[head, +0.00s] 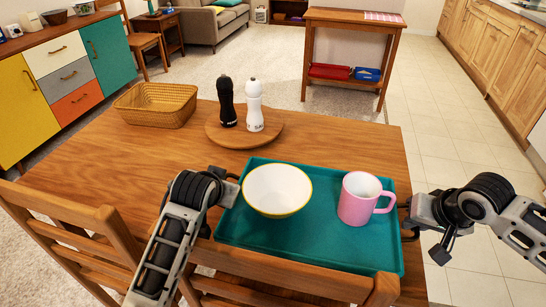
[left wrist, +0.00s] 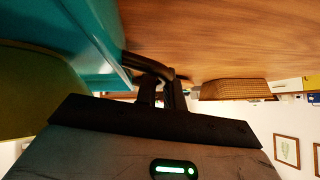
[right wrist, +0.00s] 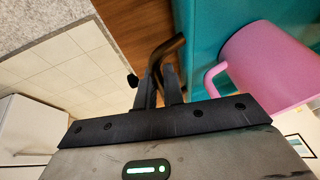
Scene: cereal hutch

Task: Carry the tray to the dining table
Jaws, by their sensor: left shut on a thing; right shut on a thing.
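The teal tray (head: 310,245) is over the near right part of the wooden dining table (head: 70,175). I cannot tell whether it rests on the top or hangs just above it. A white bowl with a yellow rim (head: 277,190) and a pink mug (head: 360,200) stand upright on it; the mug also shows in the right wrist view (right wrist: 265,65). My left gripper (head: 233,188) is shut on the tray's dark left handle (left wrist: 140,64). My right gripper (head: 406,220) is shut on its dark right handle (right wrist: 164,52).
A wicker basket (head: 157,105) and a round wooden board (head: 245,136) with a black mill (head: 227,102) and a white mill (head: 254,105) stand farther back on the table. Wooden chairs (head: 285,268) stand at the near edge. The table's left middle is clear.

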